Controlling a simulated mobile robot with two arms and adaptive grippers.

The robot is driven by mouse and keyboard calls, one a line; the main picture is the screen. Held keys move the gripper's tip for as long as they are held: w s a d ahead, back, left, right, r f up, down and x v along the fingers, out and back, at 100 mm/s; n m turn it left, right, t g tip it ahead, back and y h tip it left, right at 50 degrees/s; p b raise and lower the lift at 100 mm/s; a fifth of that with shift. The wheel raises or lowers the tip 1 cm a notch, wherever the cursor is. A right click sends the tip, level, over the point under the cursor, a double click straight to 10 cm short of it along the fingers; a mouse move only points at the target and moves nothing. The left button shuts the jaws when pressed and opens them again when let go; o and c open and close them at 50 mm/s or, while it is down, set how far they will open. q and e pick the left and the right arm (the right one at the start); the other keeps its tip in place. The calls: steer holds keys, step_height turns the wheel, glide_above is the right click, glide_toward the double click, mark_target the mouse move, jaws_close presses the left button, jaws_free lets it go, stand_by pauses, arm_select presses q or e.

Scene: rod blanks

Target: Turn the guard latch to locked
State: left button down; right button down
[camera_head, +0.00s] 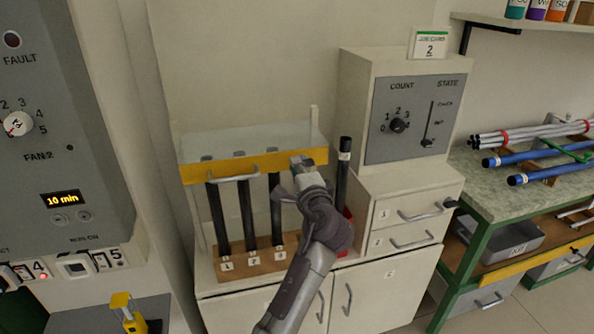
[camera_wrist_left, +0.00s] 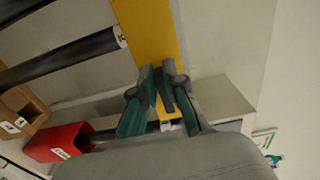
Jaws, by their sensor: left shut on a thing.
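The guard is a clear panel with a yellow bar (camera_head: 225,168) along its front edge, in front of the upright dark rods. In the head view my left gripper (camera_head: 302,168) is at the right end of the bar and covers the latch there. In the left wrist view the gripper (camera_wrist_left: 166,92) is shut on the guard latch, a narrow yellow piece (camera_wrist_left: 164,109) between its fingers, beside the wide yellow bar (camera_wrist_left: 150,32). The latch is mostly hidden by the fingers, and I cannot tell its setting. My right gripper is in neither view.
Dark rods stand in a numbered wooden block (camera_head: 250,264) below the bar. Another dark rod (camera_head: 343,170) stands in a red holder (camera_wrist_left: 58,142) just right of my gripper. A count and state cabinet (camera_head: 415,118) stands to the right. A grey control panel (camera_head: 60,120) is at the left.

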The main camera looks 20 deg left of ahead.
arm_select(q)
steer(key=shift+f, duration=0.1)
steer(key=c, duration=1.2)
jaws_free()
steer(key=shift+r, duration=5.05)
